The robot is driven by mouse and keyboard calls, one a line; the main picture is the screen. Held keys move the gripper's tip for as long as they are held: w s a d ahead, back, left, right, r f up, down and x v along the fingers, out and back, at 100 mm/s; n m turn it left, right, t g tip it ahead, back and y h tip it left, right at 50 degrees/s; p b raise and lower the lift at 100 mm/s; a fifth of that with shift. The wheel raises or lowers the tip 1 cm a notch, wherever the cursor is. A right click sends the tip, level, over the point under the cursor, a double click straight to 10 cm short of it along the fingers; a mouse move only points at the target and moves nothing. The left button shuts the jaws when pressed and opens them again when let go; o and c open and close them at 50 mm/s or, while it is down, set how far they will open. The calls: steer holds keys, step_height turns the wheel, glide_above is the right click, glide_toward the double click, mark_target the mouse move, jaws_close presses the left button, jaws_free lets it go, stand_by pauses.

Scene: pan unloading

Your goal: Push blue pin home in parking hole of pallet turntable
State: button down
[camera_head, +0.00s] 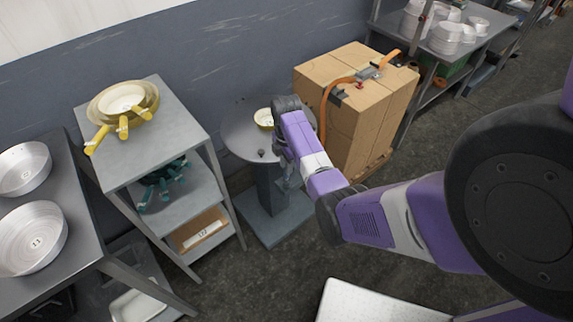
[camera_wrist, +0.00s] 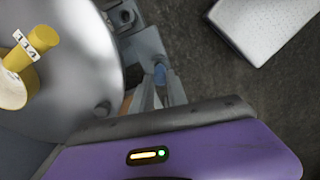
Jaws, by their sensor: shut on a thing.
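The pallet turntable (camera_head: 238,137) is a round grey metal plate on a post with a square base. Its rim also fills the left of the wrist view (camera_wrist: 75,75). A small yellow-handled pan (camera_head: 263,116) sits on it. The blue pin (camera_wrist: 160,74) shows in the wrist view beside the turntable's rim, near a grey bracket (camera_wrist: 146,44). My gripper (camera_wrist: 160,88) is shut on the blue pin at the rim's side. In the head view my wrist hides the pin. The parking hole and the pin's depth cannot be made out.
A strapped stack of cardboard boxes (camera_head: 345,100) stands close behind right of the turntable. A grey shelf rack (camera_head: 160,150) with yellow pans stands left. A white platform (camera_head: 375,303) is at the front. Floor between is clear.

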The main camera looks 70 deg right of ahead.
steer(key=shift+f+b, duration=0.65)
steer(key=shift+f, duration=0.55)
stand_by(0.6)
steer(key=c, duration=1.2)
jaws_free()
steer(key=shift+c, duration=0.2)
steer(key=shift+r, duration=0.15)
step_height(320, 180, up, 8)
steer(key=shift+f, duration=0.2)
